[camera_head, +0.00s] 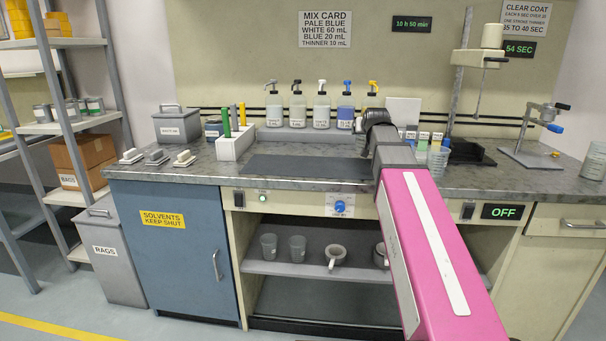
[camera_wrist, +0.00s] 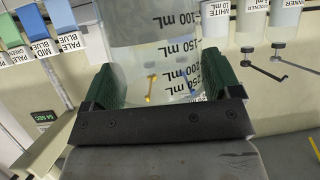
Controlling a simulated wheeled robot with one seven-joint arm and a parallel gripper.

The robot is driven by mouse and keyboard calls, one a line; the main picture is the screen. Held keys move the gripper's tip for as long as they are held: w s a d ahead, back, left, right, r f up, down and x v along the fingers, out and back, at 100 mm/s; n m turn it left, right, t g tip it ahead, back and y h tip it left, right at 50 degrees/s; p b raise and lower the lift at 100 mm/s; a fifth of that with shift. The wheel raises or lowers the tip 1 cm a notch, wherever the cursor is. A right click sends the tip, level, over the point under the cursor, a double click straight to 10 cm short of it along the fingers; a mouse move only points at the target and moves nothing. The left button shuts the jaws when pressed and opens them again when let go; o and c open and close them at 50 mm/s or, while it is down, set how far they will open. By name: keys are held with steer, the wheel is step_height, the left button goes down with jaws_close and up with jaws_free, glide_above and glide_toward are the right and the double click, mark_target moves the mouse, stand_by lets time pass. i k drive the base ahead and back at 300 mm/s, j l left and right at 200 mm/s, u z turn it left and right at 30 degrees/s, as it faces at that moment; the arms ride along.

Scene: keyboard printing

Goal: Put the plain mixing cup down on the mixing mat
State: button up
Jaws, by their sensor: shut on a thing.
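In the wrist view, my gripper (camera_wrist: 158,80) is shut on a clear plastic mixing cup (camera_wrist: 152,52) with black mL marks. A green finger presses on each side of it. I see no paint in it, though its inside shows only in part. In the head view, the held cup and my fingertips cannot be made out behind my wrist and pink arm. The mixing mat (camera_head: 305,166) is a dark, flat, bare rectangle on the grey counter. My wrist is at the right of the mat, towards the back.
Pump bottles (camera_head: 322,108) stand behind the mat. A white block with coloured sticks (camera_head: 235,145) is at its left. A clear cup (camera_head: 438,161) and small labelled containers (camera_head: 423,139) stand right of my arm. More cups (camera_head: 297,248) are on the shelf below.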

mark_target(341, 168)
steer(key=k+j+z, duration=0.15)
steer(key=k+z, duration=0.5)
steer(key=k, duration=0.15)
steer(key=i+j+z, duration=0.1)
steer(key=j+z, duration=0.2)
steer(key=i+j+z, duration=0.1)
steer(key=z, duration=0.15)
steer(key=j, duration=0.25)
